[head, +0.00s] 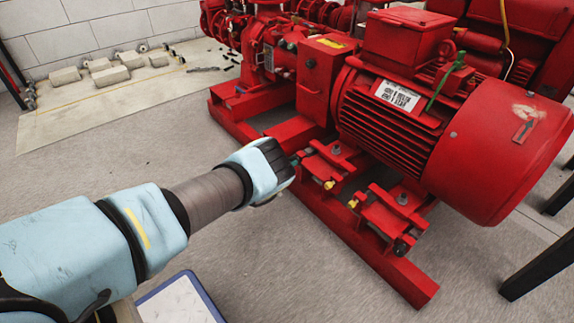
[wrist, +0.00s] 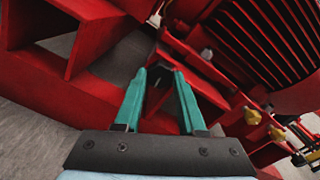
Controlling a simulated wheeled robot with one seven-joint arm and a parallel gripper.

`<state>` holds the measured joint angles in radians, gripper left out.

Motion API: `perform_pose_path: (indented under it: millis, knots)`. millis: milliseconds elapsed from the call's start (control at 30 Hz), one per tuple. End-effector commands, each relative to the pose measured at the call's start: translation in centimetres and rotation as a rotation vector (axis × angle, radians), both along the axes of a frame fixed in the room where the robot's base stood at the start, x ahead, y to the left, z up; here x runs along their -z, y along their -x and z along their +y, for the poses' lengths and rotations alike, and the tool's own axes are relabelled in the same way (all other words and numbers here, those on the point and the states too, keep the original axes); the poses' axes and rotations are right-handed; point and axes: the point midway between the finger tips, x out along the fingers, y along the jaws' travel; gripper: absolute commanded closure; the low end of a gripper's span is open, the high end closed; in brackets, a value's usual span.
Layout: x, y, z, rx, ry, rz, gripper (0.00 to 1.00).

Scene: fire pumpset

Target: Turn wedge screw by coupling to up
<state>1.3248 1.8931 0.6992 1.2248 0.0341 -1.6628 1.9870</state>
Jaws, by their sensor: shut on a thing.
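My gripper (head: 293,161) reaches in from the left to the red pump base, by the coupling-side end of the motor's feet. In the wrist view its two green fingers (wrist: 163,76) converge at a small dark piece between their tips, which I take to be the wedge screw by the coupling (wrist: 157,75). The jaws are shut on it. The screw is mostly hidden by the fingers, and its turned position cannot be read. In the head view my gripper covers the screw.
The big red motor (head: 400,135) stands just right of my gripper. Yellow-headed screws (head: 329,185) sit on red mounts nearby, and one also shows in the wrist view (wrist: 252,117). The red base frame (head: 345,232) runs below. Grey floor (head: 120,165) is free at left.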

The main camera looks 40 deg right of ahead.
Motion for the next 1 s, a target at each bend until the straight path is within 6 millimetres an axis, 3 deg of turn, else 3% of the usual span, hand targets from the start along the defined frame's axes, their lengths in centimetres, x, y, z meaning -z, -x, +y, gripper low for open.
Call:
perform_pose_path:
  millis: [100, 133, 400, 733, 1000]
  knots:
    - [0.1, 0.0, 0.1, -0.001, -0.002, 0.001, 1.0]
    - [0.1, 0.0, 0.1, -0.001, -0.002, 0.001, 0.59]
    - [0.0, 0.0, 0.0, 0.0, -0.001, 0.002, 0.31]
    - [-0.1, -0.1, 0.6, 0.0, -0.001, 0.002, 0.31]
    - [-0.2, -0.4, 5.4, -0.003, -0.004, 0.003, 0.31]
